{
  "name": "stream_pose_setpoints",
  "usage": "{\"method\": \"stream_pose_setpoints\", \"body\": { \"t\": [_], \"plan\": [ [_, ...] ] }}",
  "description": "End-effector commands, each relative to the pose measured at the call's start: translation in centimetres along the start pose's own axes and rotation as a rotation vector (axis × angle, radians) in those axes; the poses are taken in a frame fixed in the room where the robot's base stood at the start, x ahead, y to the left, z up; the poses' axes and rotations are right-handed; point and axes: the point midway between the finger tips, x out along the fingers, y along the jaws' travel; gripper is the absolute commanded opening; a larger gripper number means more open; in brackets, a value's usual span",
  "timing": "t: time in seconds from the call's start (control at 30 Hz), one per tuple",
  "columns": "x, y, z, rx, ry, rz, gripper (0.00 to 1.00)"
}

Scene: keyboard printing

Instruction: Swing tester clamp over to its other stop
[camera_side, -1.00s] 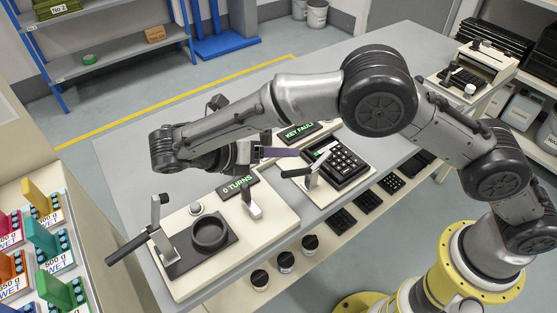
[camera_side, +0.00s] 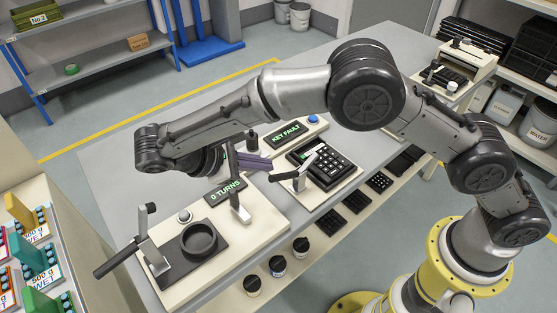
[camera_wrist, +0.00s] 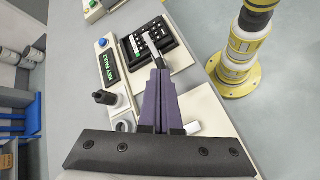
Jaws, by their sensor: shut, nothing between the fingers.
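The tester (camera_side: 325,163) is a cream base with a black keypad, and it also shows in the wrist view (camera_wrist: 153,40). Its clamp (camera_side: 299,180) stands at the keypad's left edge in the side view. The clamp's black handle points left, and a pale arm slants up toward the keys. In the wrist view my fingers partly hide the clamp. My gripper (camera_side: 269,165) has purple fingers, shut and empty. It hovers left of the clamp, apparently apart from it. In the wrist view the fingertips (camera_wrist: 159,72) point toward the keypad.
A KEY FAULT display (camera_side: 286,134) and blue button (camera_side: 313,118) stand behind the tester. Small jars (camera_side: 277,265) line the lower shelf.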

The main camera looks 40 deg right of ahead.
Motion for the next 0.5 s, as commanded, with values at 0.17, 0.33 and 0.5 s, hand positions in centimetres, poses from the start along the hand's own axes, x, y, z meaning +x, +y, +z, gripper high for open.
{"method": "stream_pose_setpoints", "body": {
  "t": [0.17,0.33,0.5],
  "plan": [
    [-0.3,0.2,0.2,0.440,0.035,-0.079,0.00],
    [-0.7,0.6,0.5,0.869,0.039,-0.177,0.00],
    [-1.2,1.4,1.0,1.303,0.007,-0.294,0.00]
  ]
}}
